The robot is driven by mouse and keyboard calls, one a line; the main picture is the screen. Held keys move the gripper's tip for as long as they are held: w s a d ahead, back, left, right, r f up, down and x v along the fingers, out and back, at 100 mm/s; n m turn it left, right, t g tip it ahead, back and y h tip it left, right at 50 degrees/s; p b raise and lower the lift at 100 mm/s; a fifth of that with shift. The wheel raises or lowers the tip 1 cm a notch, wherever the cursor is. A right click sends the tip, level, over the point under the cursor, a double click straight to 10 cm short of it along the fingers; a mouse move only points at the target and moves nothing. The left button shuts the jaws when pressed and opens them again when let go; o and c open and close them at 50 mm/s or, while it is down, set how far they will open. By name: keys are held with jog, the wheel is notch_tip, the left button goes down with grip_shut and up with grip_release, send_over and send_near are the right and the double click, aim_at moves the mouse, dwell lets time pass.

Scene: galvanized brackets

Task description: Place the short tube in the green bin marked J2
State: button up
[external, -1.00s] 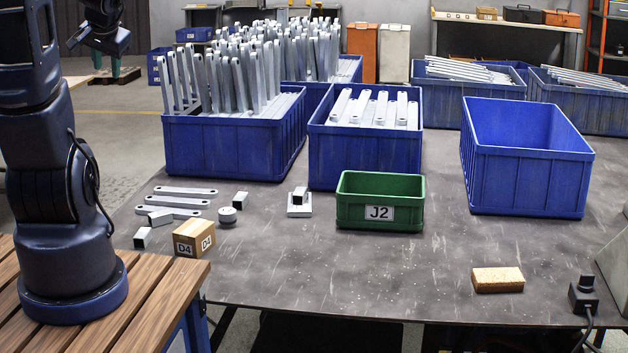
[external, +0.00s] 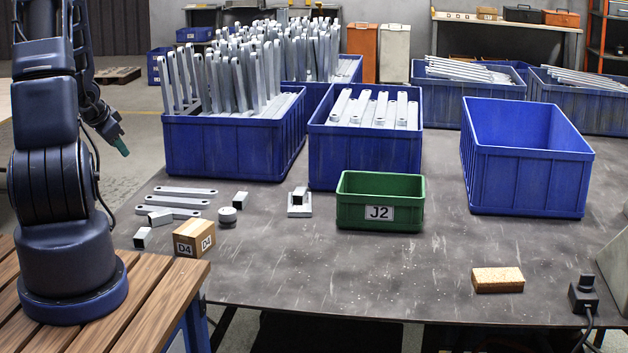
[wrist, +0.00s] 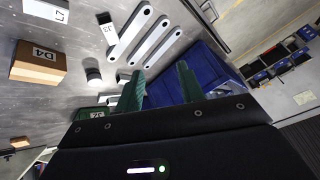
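Several short square metal tubes lie on the grey table in the external view: one at the front left (external: 142,237), one just behind it (external: 160,217), one near the round cap (external: 240,200), and one on a flat plate (external: 300,195). I cannot tell which is meant. The green bin marked J2 (external: 380,214) stands mid-table, looking empty from here; part of it shows in the wrist view (wrist: 90,113). My gripper (external: 122,147) is in the air left of the table, apart from everything. In the wrist view its green fingers (wrist: 160,85) are spread, with nothing between them.
A wooden block marked D4 (external: 194,237), flat brackets (external: 185,191) and a round grey cap (external: 227,215) lie near the tubes. Blue crates of brackets (external: 235,150) line the back. An empty blue crate (external: 530,180) and a sponge (external: 497,280) are right. The front middle is clear.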

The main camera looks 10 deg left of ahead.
aim_at(158, 213)
jog(key=s+d+f+m+h, duration=0.25)
jog(key=f+h, duration=0.25)
jog(key=f, duration=0.7)
jog(key=shift+n+g, duration=0.3)
jog(key=shift+n, duration=0.15)
jog(key=shift+s+d+x, duration=0.1)
jog(key=shift+s+x, duration=0.05)
jog(key=shift+x, duration=2.45)
jog(key=shift+s+d+x, duration=0.1)
jog(key=shift+s+x, duration=0.05)
jog(key=shift+x, duration=2.4)
jog(key=shift+f, duration=0.1)
jog(key=shift+c, duration=0.2)
grip_shut()
